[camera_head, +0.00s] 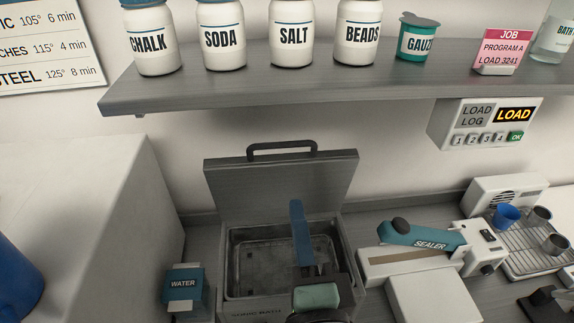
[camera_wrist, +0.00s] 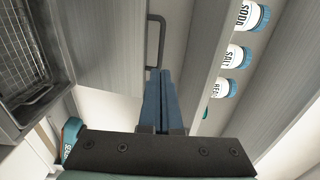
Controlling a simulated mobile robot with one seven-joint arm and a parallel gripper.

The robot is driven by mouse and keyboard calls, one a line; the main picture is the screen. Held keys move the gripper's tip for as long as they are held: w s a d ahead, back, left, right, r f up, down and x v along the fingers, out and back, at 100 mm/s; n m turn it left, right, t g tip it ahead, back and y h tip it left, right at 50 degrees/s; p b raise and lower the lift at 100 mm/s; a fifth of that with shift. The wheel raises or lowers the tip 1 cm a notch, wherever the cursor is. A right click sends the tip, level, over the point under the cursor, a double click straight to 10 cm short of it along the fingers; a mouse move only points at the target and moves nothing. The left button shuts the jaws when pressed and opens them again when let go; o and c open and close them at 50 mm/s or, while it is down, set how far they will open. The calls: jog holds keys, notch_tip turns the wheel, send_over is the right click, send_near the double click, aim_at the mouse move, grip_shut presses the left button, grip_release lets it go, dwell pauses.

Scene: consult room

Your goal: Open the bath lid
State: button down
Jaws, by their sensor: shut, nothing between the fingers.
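The bath (camera_head: 222,290) is a grey metal box with a wire basket (camera_head: 262,248) inside. Its lid (camera_head: 240,185) stands raised at the back, leaning near upright, with the dark handle (camera_head: 282,147) along its top edge. In the wrist view the handle (camera_wrist: 155,40) shows just beyond the fingertips and the basket (camera_wrist: 20,50) at the left. My gripper (camera_head: 296,203) has blue fingers that are shut together and empty. It is over the bath, in front of the lid and below the handle in the head view. It also shows in the wrist view (camera_wrist: 159,73). I cannot tell whether it touches the lid.
A shelf (camera_head: 330,88) with several labelled jars hangs above the lid. A sealer (camera_head: 420,237) and a rack (camera_head: 535,262) with small cups are at the right. A water box (camera_head: 184,285) stands left of the bath, beside a white cabinet (camera_head: 75,225).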

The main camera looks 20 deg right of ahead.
jog(key=p, duration=0.5)
send_near(285, 143)
jog(key=x, duration=0.5)
jog(key=shift+f, duration=0.2)
jog(key=shift+w+d+f, duration=0.15)
jog(key=shift+w+d, duration=0.05)
jog(key=shift+w, duration=0.5)
jog(key=shift+w+d+r+p, duration=0.1)
jog(key=shift+w+r+p, duration=0.25)
jog(key=shift+p, duration=0.3)
jog(key=w+d+g, duration=0.1)
jog(key=w+d, duration=0.1)
jog(key=w, duration=0.5)
jog(key=shift+r+p, duration=0.35)
